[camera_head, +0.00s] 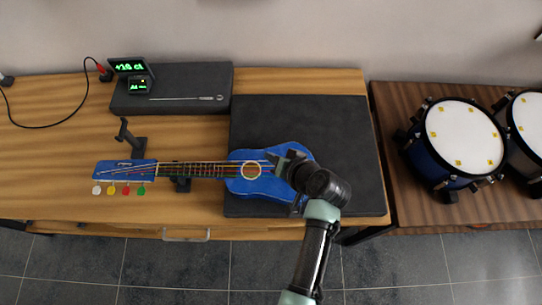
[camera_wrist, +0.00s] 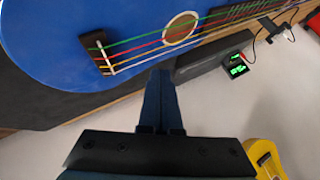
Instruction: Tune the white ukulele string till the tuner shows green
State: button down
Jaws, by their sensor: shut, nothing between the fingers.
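A blue ukulele (camera_head: 240,184) lies with its head to the left and its body on a dark mat. White (camera_head: 97,190), yellow (camera_head: 111,190), red (camera_head: 126,190) and green (camera_head: 141,190) tuning pegs line the head's near edge. A tuner display (camera_head: 129,66) shows green characters, too small to read. My gripper (camera_head: 276,159) is over the body by the bridge. In the wrist view its fingers (camera_wrist: 164,75) are shut and empty, beside the strings; contact cannot be told.
A dark raised block (camera_head: 190,104) at the back carries a smaller green-lit display (camera_head: 138,86) and a thin metal rod (camera_head: 185,98). A black stand (camera_head: 130,138) rises behind the head. Drums (camera_head: 464,136) stand at right. The wooden table's left part is mostly clear.

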jog(key=shift+r, duration=0.1)
notch_tip(320, 180, up, 5)
jog(key=p, duration=0.4)
dwell(0.3)
dwell(1.8)
